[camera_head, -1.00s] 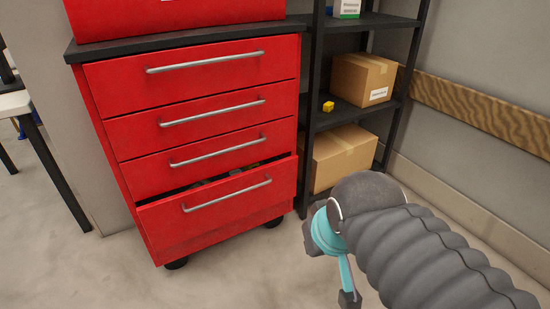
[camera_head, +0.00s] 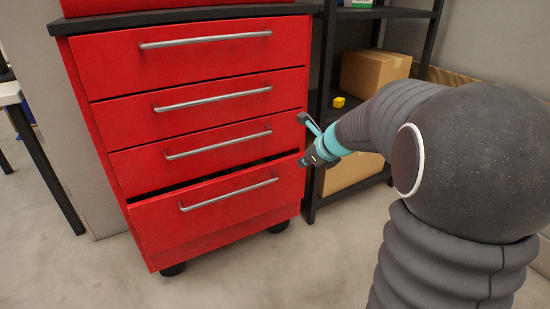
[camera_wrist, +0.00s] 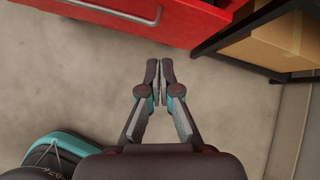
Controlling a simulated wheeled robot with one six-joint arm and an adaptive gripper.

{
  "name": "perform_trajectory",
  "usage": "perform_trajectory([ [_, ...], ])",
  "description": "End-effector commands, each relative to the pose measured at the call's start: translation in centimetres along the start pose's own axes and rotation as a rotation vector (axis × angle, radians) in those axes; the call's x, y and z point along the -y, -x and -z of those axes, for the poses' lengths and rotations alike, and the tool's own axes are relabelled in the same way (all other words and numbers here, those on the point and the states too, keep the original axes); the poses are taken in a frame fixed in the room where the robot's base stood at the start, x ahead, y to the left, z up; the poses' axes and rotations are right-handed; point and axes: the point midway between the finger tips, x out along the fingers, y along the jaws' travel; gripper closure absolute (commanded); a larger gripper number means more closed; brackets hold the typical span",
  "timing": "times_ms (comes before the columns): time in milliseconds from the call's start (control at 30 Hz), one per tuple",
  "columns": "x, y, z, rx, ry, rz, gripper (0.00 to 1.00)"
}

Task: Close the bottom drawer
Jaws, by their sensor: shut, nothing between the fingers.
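The red cabinet has several drawers. The bottom drawer (camera_head: 222,218) stands partly pulled out, with a dark gap above its front. Its silver bar handle (camera_head: 229,195) runs across the front. The wrist view shows the red drawer (camera_wrist: 175,18) at the top, with the handle (camera_wrist: 108,12) at upper left. My gripper (camera_head: 303,140) is near the right edge of the cabinet in the head view. In the wrist view the gripper (camera_wrist: 166,62) is shut and empty, its tips pointing at the drawer with bare floor between them.
A black shelf rack (camera_head: 315,170) stands right beside the cabinet, holding a cardboard box (camera_head: 372,72) and a yellow cube (camera_head: 339,102). A lower box (camera_wrist: 275,45) is near the gripper's right. A table leg (camera_head: 48,170) is at left. The floor in front is clear.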

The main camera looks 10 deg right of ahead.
Motion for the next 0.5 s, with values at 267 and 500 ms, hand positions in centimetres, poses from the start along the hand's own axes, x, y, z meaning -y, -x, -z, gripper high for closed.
perform_trajectory([
  [267,3.7,-4.0,1.8,0.022,-0.323,0.037,1.0],
  [500,3.8,-6.9,1.9,0.022,-0.334,0.037,1.0],
])
